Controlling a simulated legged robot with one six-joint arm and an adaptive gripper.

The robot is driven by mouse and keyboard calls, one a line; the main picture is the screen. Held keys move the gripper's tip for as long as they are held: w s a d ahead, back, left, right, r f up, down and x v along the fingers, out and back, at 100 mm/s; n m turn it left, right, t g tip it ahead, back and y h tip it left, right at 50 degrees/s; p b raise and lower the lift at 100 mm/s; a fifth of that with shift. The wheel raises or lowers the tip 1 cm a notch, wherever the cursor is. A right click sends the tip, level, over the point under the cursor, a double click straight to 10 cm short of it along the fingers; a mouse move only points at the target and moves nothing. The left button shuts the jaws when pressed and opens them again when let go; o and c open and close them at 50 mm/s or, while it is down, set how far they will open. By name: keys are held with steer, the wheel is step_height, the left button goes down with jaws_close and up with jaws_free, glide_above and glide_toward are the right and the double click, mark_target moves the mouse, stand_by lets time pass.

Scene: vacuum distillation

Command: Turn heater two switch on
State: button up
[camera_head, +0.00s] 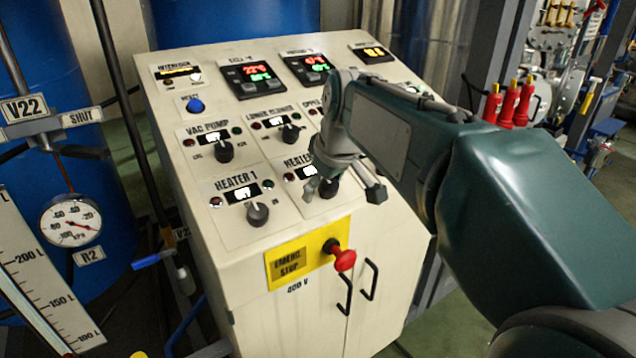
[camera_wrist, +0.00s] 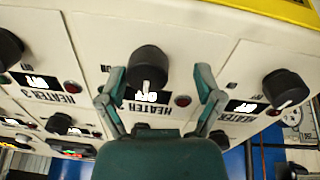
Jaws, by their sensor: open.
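The heater two knob (camera_head: 328,188) is a black rotary switch on the sloped cream panel, partly hidden by my gripper in the head view. In the wrist view, which is upside down, the knob (camera_wrist: 148,66) shows with a pale pointer mark, beside a small lit display (camera_wrist: 152,97) that appears to read OFF. My gripper (camera_head: 343,190) is open at the panel; in the wrist view its two fingers (camera_wrist: 160,75) stand on either side of the knob with gaps. Contact with the knob does not show.
The heater one knob (camera_head: 257,214) is to the left, and the heater three knob (camera_wrist: 10,48) shows in the wrist view. A red emergency stop button (camera_head: 344,260) on a yellow plate projects just below. Other knobs, including the vacuum pump knob (camera_head: 223,151), sit above.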

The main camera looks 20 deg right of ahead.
steer(key=shift+w+d+f, duration=0.1)
steer(key=shift+d+f, duration=0.1)
steer(key=shift+d, duration=0.55)
steer(key=shift+c, duration=0.4)
steer(key=shift+a, duration=0.2)
steer(key=c, duration=1.1)
steer(key=shift+a, duration=0.15)
